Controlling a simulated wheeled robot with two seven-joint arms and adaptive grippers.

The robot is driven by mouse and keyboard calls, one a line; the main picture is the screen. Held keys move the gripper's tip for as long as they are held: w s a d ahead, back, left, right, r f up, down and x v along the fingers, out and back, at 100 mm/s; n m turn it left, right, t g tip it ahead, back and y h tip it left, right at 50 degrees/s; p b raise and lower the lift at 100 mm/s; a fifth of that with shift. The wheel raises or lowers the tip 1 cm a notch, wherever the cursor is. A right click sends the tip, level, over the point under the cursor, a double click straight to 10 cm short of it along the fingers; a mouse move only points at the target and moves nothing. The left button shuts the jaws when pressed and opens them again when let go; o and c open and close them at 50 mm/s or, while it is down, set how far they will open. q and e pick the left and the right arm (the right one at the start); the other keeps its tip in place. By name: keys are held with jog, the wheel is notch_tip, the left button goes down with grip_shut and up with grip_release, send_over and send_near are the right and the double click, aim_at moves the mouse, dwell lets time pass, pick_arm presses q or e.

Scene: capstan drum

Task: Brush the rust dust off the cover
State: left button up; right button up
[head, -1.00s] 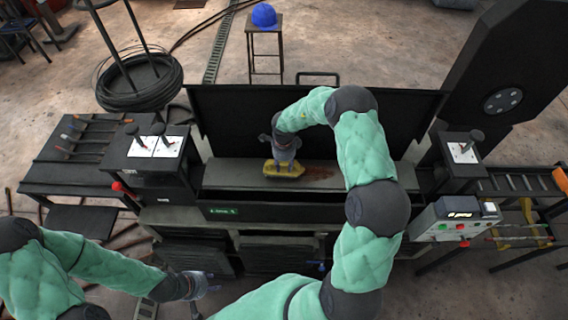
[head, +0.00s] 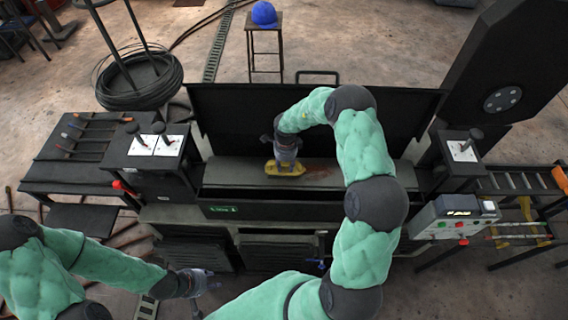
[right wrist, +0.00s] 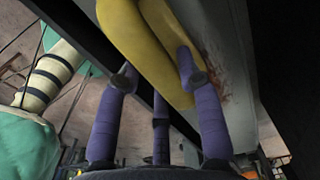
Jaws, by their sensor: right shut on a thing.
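The cover (head: 238,172) is a long grey slab on the machine in the middle of the head view. A reddish-brown patch of rust dust (head: 322,172) lies on it, just right of a yellow brush (head: 284,169). My right gripper (head: 286,158) reaches down from above and is shut on the brush, which is low over the cover; exact contact is hard to tell. In the right wrist view the purple fingers (right wrist: 160,85) are at the yellow brush body (right wrist: 150,45), with rust on the grey surface beyond. My left gripper (head: 205,284) hangs empty at lower left, its fingers apart.
A black raised panel (head: 240,120) stands behind the cover. Consoles with levers flank it at left (head: 157,143) and right (head: 462,148). A control box (head: 456,215) is at right. A tool bench (head: 75,150) stands at far left, and a stool with a blue helmet (head: 264,14) is behind.

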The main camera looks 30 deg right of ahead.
aim_at(297, 164)
jog(key=shift+s+d+r+p, duration=0.15)
jog(key=shift+s+d+p, duration=0.15)
jog(key=shift+d+p, duration=0.2)
jog(key=shift+s+d+r+p, duration=0.1)
jog(key=shift+s+d+p, duration=0.15)
jog(key=shift+d+p, duration=0.2)
jog(key=shift+s+d+p, duration=0.3)
jog(key=shift+d+p, duration=0.15)
jog(key=shift+d, duration=0.05)
jog(key=shift+s+d+p, duration=0.3)
jog(key=shift+d+p, duration=0.15)
jog(key=shift+d, duration=0.05)
jog(key=shift+s+d+f+p, duration=0.15)
jog(key=shift+s+d+p, duration=0.25)
jog(key=shift+d, duration=0.1)
jog(key=shift+s+d+f+p, duration=0.1)
jog(key=shift+s+d+p, duration=0.2)
jog(key=shift+d, duration=0.2)
jog(key=shift+s+d+p, duration=0.55)
jog(key=shift+d+p, duration=0.2)
jog(key=shift+p, duration=0.05)
jog(key=shift+s+d+f+p, duration=0.25)
jog(key=shift+s+d+p, duration=0.25)
jog(key=shift+s+d, duration=0.2)
